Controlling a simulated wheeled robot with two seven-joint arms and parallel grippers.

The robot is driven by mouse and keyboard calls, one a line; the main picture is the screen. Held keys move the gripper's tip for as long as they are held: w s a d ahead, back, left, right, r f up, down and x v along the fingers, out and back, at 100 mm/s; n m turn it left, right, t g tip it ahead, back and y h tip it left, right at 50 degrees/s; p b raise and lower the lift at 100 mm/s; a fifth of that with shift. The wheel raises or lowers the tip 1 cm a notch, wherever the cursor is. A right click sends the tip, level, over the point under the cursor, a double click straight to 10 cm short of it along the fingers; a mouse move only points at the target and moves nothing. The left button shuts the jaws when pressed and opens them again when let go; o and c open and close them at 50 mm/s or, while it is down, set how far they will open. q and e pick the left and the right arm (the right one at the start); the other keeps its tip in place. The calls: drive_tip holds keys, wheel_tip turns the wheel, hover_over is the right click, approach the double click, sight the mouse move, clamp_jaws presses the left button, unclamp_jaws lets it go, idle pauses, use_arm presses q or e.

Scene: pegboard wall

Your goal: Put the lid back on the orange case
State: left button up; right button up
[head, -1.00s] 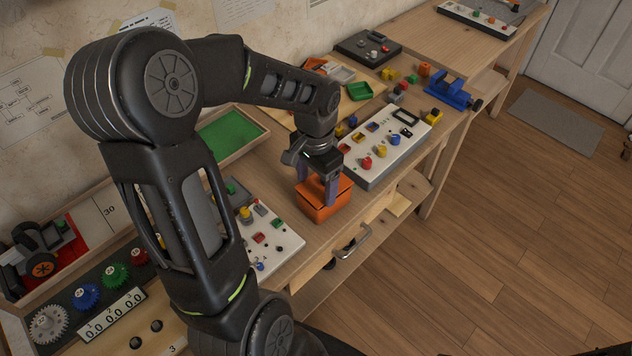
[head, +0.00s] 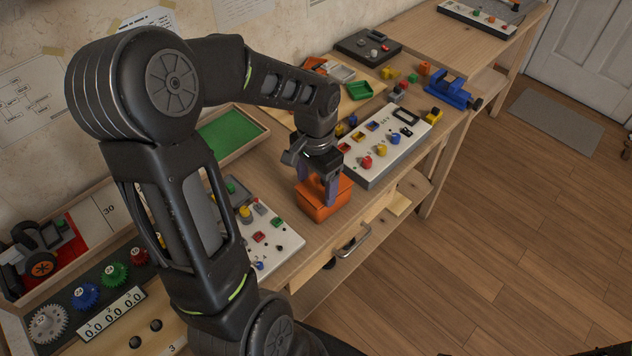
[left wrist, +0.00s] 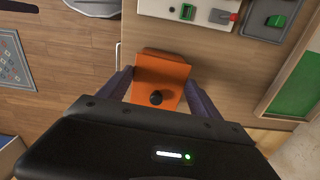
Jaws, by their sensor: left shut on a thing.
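The orange case (head: 322,211) stands near the front edge of the wooden bench in the head view. Its orange lid (left wrist: 160,77), with a black knob, lies between my left gripper's two purple fingers in the left wrist view. My left gripper (head: 319,191) points down over the case and is shut on the lid by its sides. The lid is at the top of the case; whether it is fully seated cannot be told, as the fingers and wrist hide part of it. My right gripper is not in view.
A white panel with coloured knobs (head: 377,166) stands close to the right of the case. Another white board with coloured parts (head: 284,238) lies to its left. A green-bottomed tray (head: 262,127) is behind. A drawer handle (head: 356,243) sticks out below the bench edge.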

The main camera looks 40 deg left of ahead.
use_arm(q)
drive_tip(key=o, duration=1.4)
drive_tip(key=shift+o, duration=0.2)
drive_tip(key=shift+r, duration=0.1)
drive_tip(key=shift+r+p, duration=2.8)
drive_tip(key=shift+r, duration=0.65)
drive_tip(key=shift+c, duration=0.3)
clamp_jaws()
drive_tip(key=shift+f+b, duration=2.8)
drive_tip(key=shift+f, duration=0.8)
